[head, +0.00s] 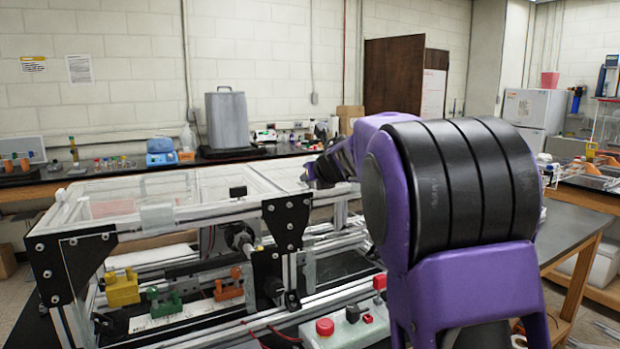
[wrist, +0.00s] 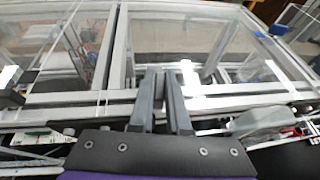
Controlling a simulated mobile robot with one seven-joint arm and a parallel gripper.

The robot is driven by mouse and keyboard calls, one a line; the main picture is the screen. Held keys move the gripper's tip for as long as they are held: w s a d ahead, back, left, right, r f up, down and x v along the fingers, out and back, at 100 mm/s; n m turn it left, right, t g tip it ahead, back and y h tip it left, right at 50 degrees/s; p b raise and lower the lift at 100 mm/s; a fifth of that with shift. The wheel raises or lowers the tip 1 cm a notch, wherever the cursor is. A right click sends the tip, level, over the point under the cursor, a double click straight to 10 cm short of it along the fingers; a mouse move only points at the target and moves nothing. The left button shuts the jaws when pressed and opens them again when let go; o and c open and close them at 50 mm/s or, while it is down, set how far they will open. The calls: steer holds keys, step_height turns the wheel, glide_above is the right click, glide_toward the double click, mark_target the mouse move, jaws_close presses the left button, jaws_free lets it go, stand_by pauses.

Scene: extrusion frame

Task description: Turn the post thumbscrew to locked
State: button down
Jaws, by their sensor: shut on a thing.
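My gripper (wrist: 170,74) reaches out over the clear-panelled extrusion frame (wrist: 80,98) in the wrist view. Its two grey fingers are close together, shut on the post thumbscrew. The thumbscrew is almost wholly hidden between the fingers, so I cannot read whether it is turned to locked. In the head view the frame (head: 160,217) stands at the left and middle. The dark end of my arm is at the frame's top right there, and its fingertips cannot be made out.
A control box with a red button (head: 325,327) stands at the frame's front. Yellow (head: 122,288), green (head: 163,303) and orange (head: 229,285) parts sit inside the frame. A grey bench (head: 585,235) lies at the right.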

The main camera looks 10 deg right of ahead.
steer(key=shift+a+m+h+p, duration=0.1)
steer(key=shift+m+h+p, duration=0.2)
steer(key=shift+h, duration=0.1)
steer(key=shift+a+m+h+p, duration=0.15)
steer(key=shift+m+h+p, duration=0.3)
steer(key=shift+m+h, duration=0.35)
steer(key=shift+m+g+h, duration=0.4)
steer(key=shift+m+h, duration=1.6)
steer(key=shift+h, duration=0.6)
steer(key=m+g+h, duration=0.1)
steer(key=m+h, duration=0.1)
steer(key=m+g+h, duration=0.2)
steer(key=m, duration=0.1)
steer(key=shift+w+d+f+h, duration=0.1)
steer(key=shift+d+h, duration=0.1)
steer(key=shift+h, duration=0.2)
steer(key=shift+m+g+h, duration=0.8)
steer(key=shift+m+g, duration=0.7)
steer(key=shift+g, duration=0.2)
steer(key=shift+m+g, duration=0.4)
steer(key=c, duration=0.9)
jaws_free()
steer(key=shift+d, duration=0.1)
